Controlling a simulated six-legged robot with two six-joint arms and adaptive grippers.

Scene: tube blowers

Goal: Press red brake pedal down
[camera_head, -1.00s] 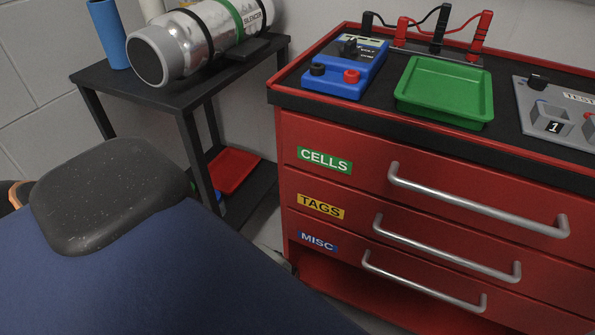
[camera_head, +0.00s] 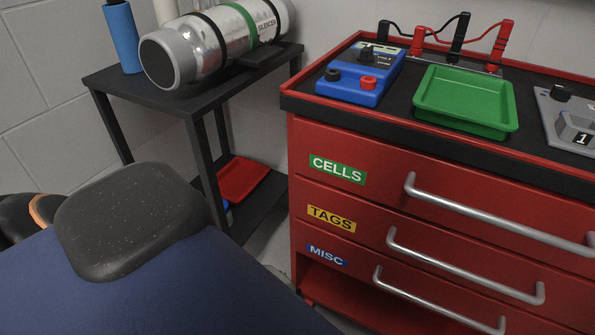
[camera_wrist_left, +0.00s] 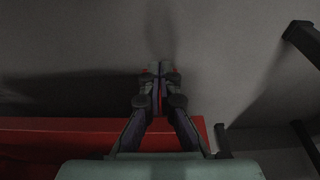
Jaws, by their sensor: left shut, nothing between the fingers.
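I cannot make out a red brake pedal in either view. In the left wrist view my left gripper (camera_wrist_left: 159,70) is shut and empty, with its fingertips together in front of a plain grey surface (camera_wrist_left: 90,45). A broad red panel (camera_wrist_left: 60,137) lies behind the gripper's base, and a thin red strip shows between the finger links. I cannot tell whether the panel belongs to the pedal. Neither gripper shows in the head view.
A red drawer cabinet (camera_head: 375,200) with metal handles stands at right, bearing a green tray (camera_head: 465,100) and a blue device (camera_head: 360,78). A black shelf (camera_head: 110,85) holds a silver cylinder (camera_head: 215,45), with a red tray (camera_head: 240,180) below. Dark bars (camera_wrist_left: 302,40) show in the wrist view.

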